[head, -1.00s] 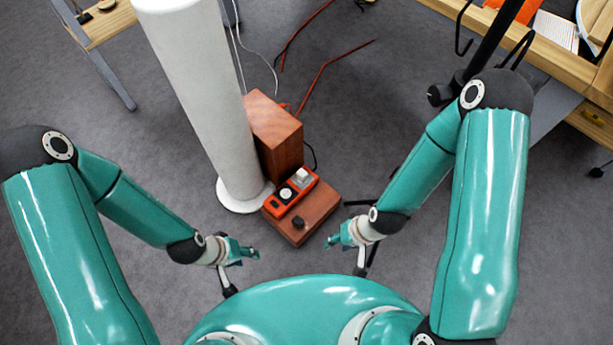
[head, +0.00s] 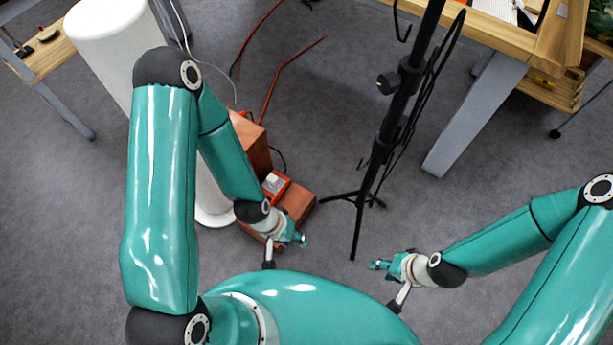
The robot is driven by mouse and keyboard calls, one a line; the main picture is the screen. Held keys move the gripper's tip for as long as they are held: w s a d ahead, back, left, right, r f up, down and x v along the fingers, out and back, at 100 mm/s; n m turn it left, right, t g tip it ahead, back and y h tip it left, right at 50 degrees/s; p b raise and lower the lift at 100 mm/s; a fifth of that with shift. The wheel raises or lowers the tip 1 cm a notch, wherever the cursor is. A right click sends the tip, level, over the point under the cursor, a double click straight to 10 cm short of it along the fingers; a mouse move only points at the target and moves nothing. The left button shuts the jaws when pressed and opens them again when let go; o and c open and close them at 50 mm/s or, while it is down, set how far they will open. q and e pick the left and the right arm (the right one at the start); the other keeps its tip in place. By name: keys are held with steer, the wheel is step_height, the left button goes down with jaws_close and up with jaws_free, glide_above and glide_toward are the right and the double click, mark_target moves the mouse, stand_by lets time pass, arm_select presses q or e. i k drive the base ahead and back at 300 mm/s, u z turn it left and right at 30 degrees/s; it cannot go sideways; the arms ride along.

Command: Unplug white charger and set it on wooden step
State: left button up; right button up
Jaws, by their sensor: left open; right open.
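The white charger (head: 271,181) is a small pale block on the orange power strip (head: 281,190), and it looks plugged in. My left arm covers the rest of the strip. The strip lies on the low reddish-brown wooden step (head: 301,204), whose left and front parts are also hidden by that arm. My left gripper (head: 286,249) is open and appears in front of the step's near edge, below the charger in the picture; I see nothing in it. My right gripper (head: 385,284) is open and empty, over the floor to the right, well apart from the step.
A taller wooden block (head: 252,140) stands behind the step, with a white column (head: 120,45) to its left. A black tripod stand (head: 384,140) rises right of the step, between it and the wooden table (head: 490,30). Red cables (head: 270,85) lie on the grey floor behind.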

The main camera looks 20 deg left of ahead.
mark_target(273, 180)
steer(key=u, duration=1.55)
steer(key=i, duration=0.1)
steer(key=z, duration=2.3)
steer(key=k, duration=1.4)
steer(key=z, duration=2.55)
steer(key=i, duration=0.1)
steer(key=u, duration=4.05)
steer(key=i, duration=1)
steer(key=z, duration=0.1)
